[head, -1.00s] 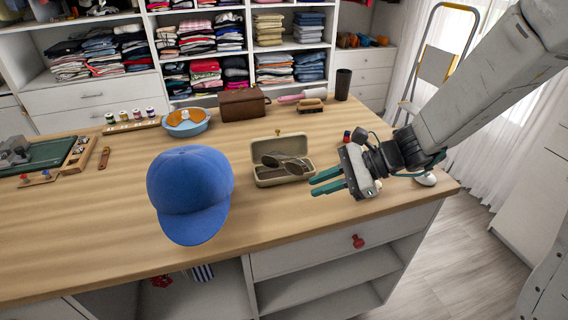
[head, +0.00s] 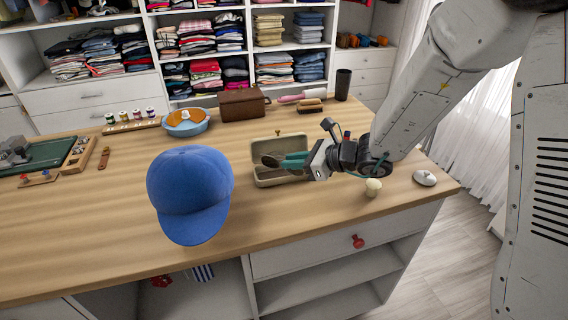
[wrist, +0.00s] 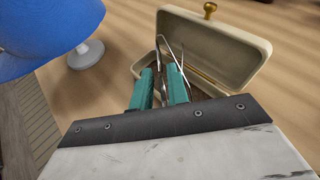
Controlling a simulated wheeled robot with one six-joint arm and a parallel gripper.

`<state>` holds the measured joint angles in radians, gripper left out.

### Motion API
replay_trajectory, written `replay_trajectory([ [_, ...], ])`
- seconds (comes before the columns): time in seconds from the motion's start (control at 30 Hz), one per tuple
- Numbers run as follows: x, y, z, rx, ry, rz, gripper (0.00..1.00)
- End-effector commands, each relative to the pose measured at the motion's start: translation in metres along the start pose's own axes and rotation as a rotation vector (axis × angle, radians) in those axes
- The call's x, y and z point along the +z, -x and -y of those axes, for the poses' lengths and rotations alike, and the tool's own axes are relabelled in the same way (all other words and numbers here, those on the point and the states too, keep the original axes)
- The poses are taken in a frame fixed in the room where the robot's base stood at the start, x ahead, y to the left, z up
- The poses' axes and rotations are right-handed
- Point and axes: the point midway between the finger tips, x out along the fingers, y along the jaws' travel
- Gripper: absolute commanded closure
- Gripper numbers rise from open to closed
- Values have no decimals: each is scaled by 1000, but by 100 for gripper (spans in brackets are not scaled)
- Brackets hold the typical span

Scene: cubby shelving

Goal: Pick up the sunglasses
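The sunglasses (head: 270,160) lie in an open beige case (head: 280,181) on the wooden counter, one dark lens showing at the left. In the wrist view their thin metal frame (wrist: 173,53) rises by my fingertips, and the lower part is hidden by my fingers. My gripper (head: 287,161) reaches into the case from the right. Its two teal fingers (wrist: 162,80) are parted, with a gap between them and part of the frame in or near that gap. I see no clear grip on the sunglasses.
A blue cap (head: 188,194) on a stand is left of the case. The case lid (wrist: 215,45) stands up at its back. A brown box (head: 241,104), a blue bowl (head: 186,124) and a brush (head: 310,105) are behind. A white mouse-like object (head: 425,178) and a pale knob (head: 373,187) lie right.

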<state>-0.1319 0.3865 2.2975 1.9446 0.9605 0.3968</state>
Motion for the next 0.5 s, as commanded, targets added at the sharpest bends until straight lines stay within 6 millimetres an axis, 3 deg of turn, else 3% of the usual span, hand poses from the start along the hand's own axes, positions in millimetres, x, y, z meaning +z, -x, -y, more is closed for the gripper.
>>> replay_trajectory([
  [0.23, 0, -2, 0, 0, 0, 0, 84],
  [0.3, 0, -2, 0, 0, 0, 0, 100],
  [0.5, 0, -2, 0, 0, 0, 0, 100],
])
